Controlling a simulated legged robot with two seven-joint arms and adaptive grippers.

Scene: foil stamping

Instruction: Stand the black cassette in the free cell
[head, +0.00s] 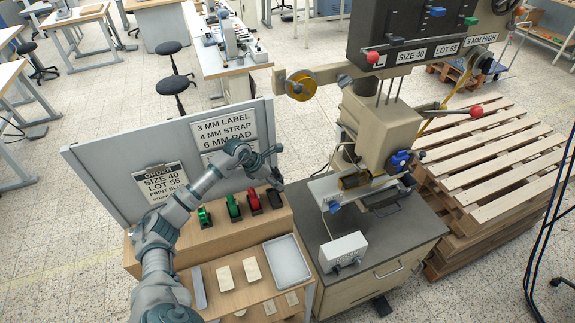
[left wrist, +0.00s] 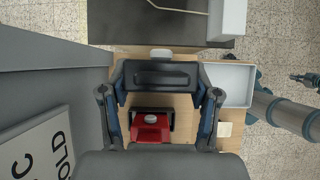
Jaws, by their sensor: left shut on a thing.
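My left gripper (head: 276,168) reaches over the right end of the wooden stand. In the left wrist view, its two fingers (left wrist: 160,98) are shut on the black cassette (left wrist: 160,75), one at each end. In the head view, the black cassette (head: 274,199) is at the right end of a row, partly hidden by the gripper. I cannot tell whether it touches the stand. The red cassette (head: 254,201) is just left of it and also shows in the left wrist view (left wrist: 150,127). Two green cassettes (head: 233,207) (head: 204,217) stand further left. I cannot make out a free cell.
A grey panel (head: 100,165) with signs rises behind the row. A grey tray (head: 287,262) and pale blocks (head: 224,278) lie on the lower wooden shelf in front. The stamping press (head: 375,130) stands right, on a dark-topped cabinet (head: 400,235) with a white box (head: 343,250).

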